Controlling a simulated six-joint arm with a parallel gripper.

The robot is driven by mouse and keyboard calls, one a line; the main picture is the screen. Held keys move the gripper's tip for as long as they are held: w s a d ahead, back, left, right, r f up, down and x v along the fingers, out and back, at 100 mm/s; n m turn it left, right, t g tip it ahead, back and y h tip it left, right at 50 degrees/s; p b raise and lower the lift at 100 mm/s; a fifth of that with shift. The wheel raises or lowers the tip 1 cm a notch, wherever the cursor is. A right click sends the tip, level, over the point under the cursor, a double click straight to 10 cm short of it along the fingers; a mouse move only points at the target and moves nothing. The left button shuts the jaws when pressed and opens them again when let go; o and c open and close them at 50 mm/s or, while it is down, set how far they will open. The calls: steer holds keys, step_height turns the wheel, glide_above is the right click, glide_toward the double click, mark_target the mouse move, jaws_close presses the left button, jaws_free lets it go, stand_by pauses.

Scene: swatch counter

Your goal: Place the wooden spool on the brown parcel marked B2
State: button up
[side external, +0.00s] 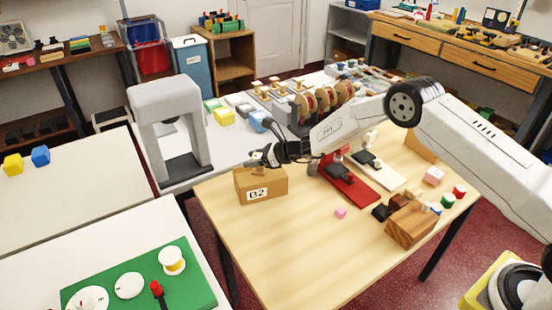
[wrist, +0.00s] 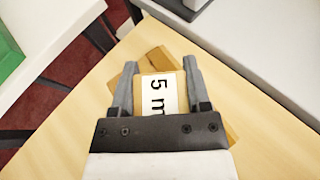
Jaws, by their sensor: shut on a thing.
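My gripper (side external: 257,161) is over the brown parcel (side external: 274,186) marked B2, which stands near the left corner of the wooden table. In the wrist view my gripper (wrist: 160,63) is shut on a tan thing with a white "5 m" label, which I take as the wooden spool (wrist: 157,94). It sits between the two grey fingers, and its full shape is hidden. Tan parts of the parcel (wrist: 150,58) show behind it, turned at an angle. I cannot tell whether the spool touches the parcel's top.
A red stand (side external: 350,188) and a white stand (side external: 378,172) are right of the parcel. A grey arch-shaped device (side external: 165,95) stands left.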

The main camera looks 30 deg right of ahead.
steer(key=shift+f, duration=0.15)
steer(key=o, duration=1.3)
steer(key=shift+c, duration=0.2)
steer(key=v, duration=1.2)
